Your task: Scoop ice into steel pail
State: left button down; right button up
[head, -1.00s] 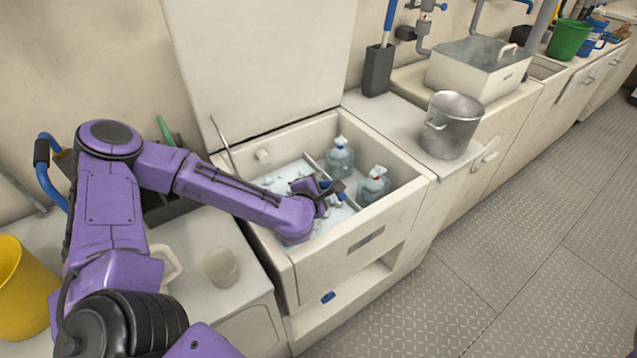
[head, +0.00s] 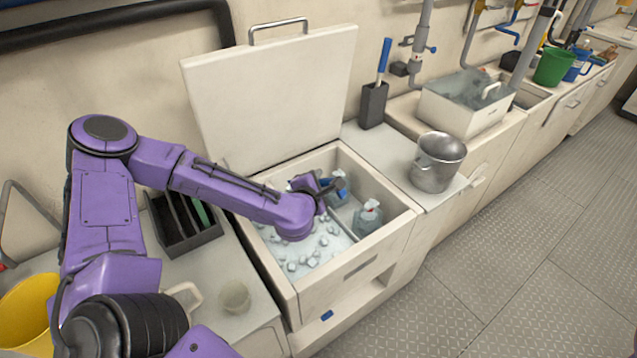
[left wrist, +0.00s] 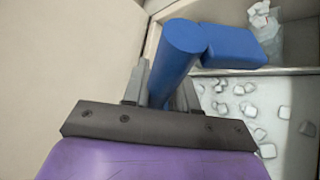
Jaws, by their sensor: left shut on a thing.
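My left gripper (head: 330,190) is above the open ice chest (head: 385,240), near its divider and a bottle. It is shut on the blue handle of a scoop (left wrist: 178,58). A blue block-like part of the scoop shows beside the handle in the left wrist view; I cannot tell whether it holds ice. Loose ice cubes (head: 305,258) lie on the floor of the chest's left compartment, and they also show in the left wrist view (left wrist: 250,110). The steel pail (head: 437,165) stands upright on the counter right of the chest. My right gripper is out of view.
The chest lid (head: 270,95) stands raised behind. Bottles (head: 368,218) stand in the right compartment. A cup (head: 234,297), a black rack (head: 180,225) and a yellow bucket (head: 25,310) are at left. A sink box (head: 465,105) lies beyond the pail.

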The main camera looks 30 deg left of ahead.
pick_arm(q)
notch_tip(320, 180, up, 10)
jog(key=p, duration=0.7)
jog(key=shift+f, duration=0.2)
jog(key=shift+d, duration=0.1)
